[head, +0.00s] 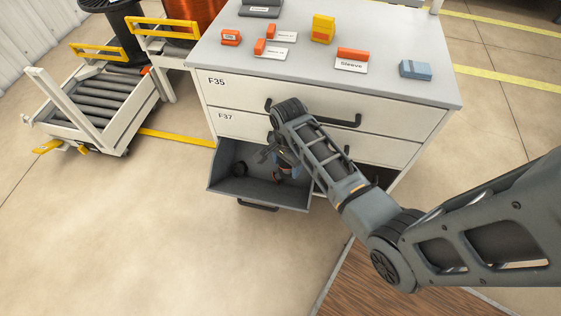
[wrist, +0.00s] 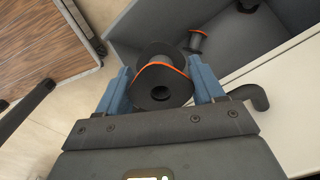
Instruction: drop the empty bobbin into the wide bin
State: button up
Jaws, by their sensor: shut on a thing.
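My gripper (wrist: 160,84) is shut on a black bobbin (wrist: 155,98) with a thin orange ring, held between its two blue fingers. In the head view my gripper (head: 283,170) is low over the open grey drawer (head: 262,192), and the held bobbin is mostly hidden by the arm. A smaller bobbin (wrist: 197,40) with orange on it is in the drawer in the wrist view. I cannot identify a wide bin.
The cabinet (head: 238,89) has closed drawers above the open one. Its top holds orange pieces, a yellow block (head: 323,29), a blue block (head: 415,69) and labels. A roller cart (head: 100,110) stands left. The floor in front is clear. A drawer handle (wrist: 250,97) is near my right finger.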

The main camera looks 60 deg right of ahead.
jog(key=shift+f+b, duration=2.4)
jog(key=shift+b, duration=0.1)
jog(key=o, duration=1.1)
jog(key=shift+r, duration=0.1)
notch_tip(320, 180, up, 8)
jog(key=shift+f+p, duration=0.15)
jog(key=shift+p, duration=1.1)
